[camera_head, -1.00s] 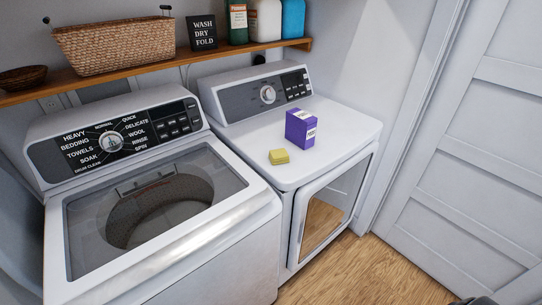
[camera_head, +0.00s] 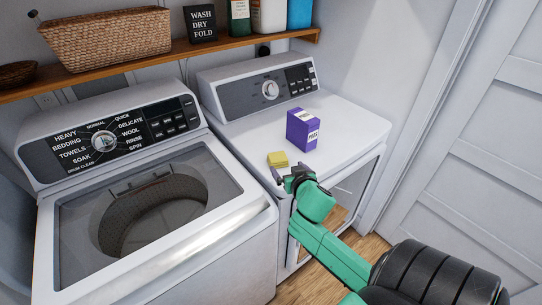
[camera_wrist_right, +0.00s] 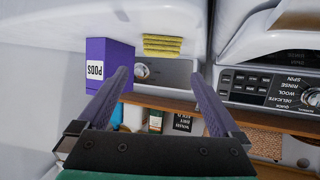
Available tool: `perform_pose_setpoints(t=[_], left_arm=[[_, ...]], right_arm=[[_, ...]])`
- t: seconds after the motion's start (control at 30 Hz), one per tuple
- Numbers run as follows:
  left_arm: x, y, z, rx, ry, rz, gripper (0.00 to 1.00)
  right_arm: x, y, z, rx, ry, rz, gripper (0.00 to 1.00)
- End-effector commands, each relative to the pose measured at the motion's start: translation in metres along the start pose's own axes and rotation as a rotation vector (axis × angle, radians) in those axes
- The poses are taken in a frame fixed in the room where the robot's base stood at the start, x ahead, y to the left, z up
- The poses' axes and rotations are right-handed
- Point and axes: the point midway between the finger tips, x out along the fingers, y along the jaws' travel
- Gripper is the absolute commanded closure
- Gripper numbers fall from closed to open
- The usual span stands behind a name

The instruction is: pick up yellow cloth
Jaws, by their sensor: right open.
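A small folded yellow cloth (camera_head: 278,159) lies on the white top of the dryer, near its front left edge. It also shows in the right wrist view (camera_wrist_right: 162,46), beyond the fingertips and roughly centred between them. My right gripper (camera_head: 287,171) is just in front of the cloth, at the dryer's front edge, with its fingers apart. In the right wrist view the gripper (camera_wrist_right: 159,75) has nothing between its fingers. I cannot tell its exact gap to the cloth. My left gripper is out of view.
A purple box of pods (camera_head: 303,130) stands close behind and right of the cloth. The washer (camera_head: 255,225) is at left with a see-through lid. A shelf (camera_head: 235,46) above holds a basket (camera_head: 110,38), a sign and bottles. The dryer top's right side is clear.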

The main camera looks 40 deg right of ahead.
Motion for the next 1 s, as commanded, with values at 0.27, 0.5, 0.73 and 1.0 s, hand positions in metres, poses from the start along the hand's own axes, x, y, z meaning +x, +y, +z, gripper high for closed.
perform_pose_setpoints(t=[0.27, 0.5, 0.73, 1.0], left_arm=[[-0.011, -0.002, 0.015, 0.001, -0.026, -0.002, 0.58], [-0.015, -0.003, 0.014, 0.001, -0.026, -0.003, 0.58], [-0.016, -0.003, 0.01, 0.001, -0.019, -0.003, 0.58], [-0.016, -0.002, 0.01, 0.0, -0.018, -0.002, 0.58]], right_arm=[[0.066, 0.0, -0.002, -0.002, 0.001, 0.001, 0.0], [0.092, 0.0, -0.001, -0.002, -0.001, 0.0, 0.0], [0.128, -0.001, 0.002, -0.002, -0.002, 0.0, 0.0], [0.132, -0.002, 0.002, -0.002, -0.002, -0.002, 0.0]])
